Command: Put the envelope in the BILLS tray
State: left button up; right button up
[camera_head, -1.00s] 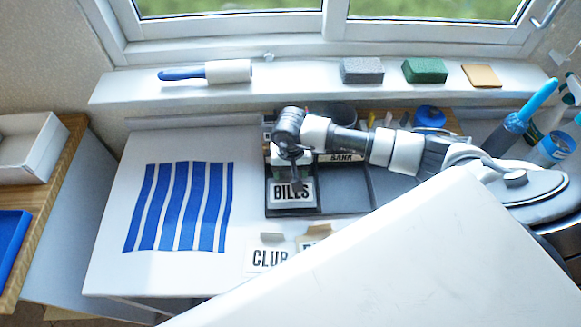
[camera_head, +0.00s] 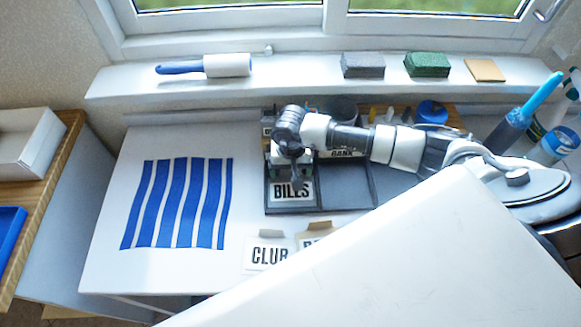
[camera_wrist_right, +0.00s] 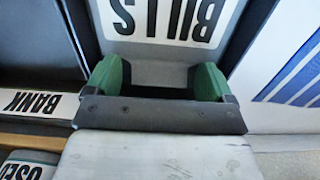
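A pale grey envelope with a large BILLS label (camera_head: 291,190) lies in the front-left compartment of the dark tray unit (camera_head: 325,207). In the right wrist view the BILLS label (camera_wrist_right: 165,18) shows upside down at the top. My right gripper (camera_head: 287,172) is low over this compartment, at the envelope's back end. In the right wrist view its green-padded fingers (camera_wrist_right: 158,80) stand wide apart, with pale grey surface showing between them. Whether they touch the envelope is hidden. My left gripper is not in view.
The BANK label (camera_head: 343,154) marks the compartment to the right. The CLUB envelope (camera_head: 267,255) and a partly hidden tan one (camera_head: 312,241) lie in front of the tray. A blue-striped mat (camera_head: 178,205) lies at left. Sponges (camera_head: 427,65) and a lint roller (camera_head: 227,66) sit on the sill.

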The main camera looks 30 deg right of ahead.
jog(key=shift+r+p, duration=0.4)
jog(key=shift+p, duration=0.05)
jog(key=shift+r+p, duration=0.55)
jog(key=shift+p, duration=0.05)
notch_tip(320, 180, up, 11)
jog(key=shift+r+b, duration=0.15)
jog(key=shift+b, duration=1.05)
